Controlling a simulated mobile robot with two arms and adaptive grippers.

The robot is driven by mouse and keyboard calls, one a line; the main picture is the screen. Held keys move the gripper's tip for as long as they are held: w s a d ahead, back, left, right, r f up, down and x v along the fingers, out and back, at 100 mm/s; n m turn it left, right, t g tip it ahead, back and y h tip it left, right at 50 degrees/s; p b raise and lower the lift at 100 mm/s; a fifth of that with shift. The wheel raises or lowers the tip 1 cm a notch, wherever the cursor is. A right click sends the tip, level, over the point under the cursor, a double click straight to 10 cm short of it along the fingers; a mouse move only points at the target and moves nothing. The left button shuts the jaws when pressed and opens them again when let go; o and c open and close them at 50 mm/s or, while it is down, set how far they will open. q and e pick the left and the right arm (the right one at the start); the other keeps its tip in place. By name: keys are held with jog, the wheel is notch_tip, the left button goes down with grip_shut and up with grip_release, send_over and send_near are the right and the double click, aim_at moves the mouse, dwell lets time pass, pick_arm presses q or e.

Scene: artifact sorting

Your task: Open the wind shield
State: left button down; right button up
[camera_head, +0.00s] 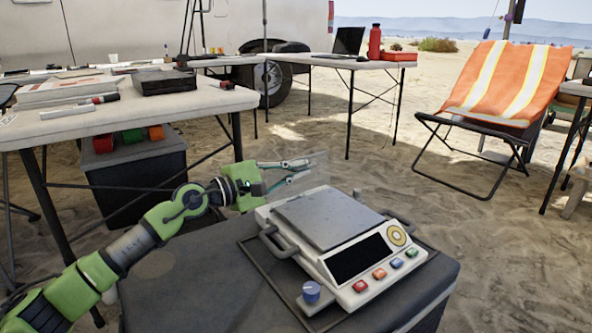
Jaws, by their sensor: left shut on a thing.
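A white scale (330,262) with a grey weighing plate, dark display and several coloured buttons sits on a dark case top. The wind shield (319,164) is a faint, see-through panel beyond the plate's far left edge; its outline is hard to make out. My left gripper (305,169), green with dark fingers, reaches in from the left. It is shut on the wind shield near its edge. My right gripper is not in view.
A cluttered white table (190,106) stands left behind my arm. An orange folding chair (505,85) is at the back right.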

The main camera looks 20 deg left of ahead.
pick_arm(q)
jog(key=shift+d+f, duration=0.15)
jog(key=c, duration=2.2)
grip_release()
jog(key=shift+s+a, duration=0.35)
jog(key=shift+a, duration=0.05)
jog(key=v, duration=0.6)
jog(key=shift+s+f, duration=0.1)
jog(key=shift+v, duration=2.45)
jog(key=shift+s, duration=0.1)
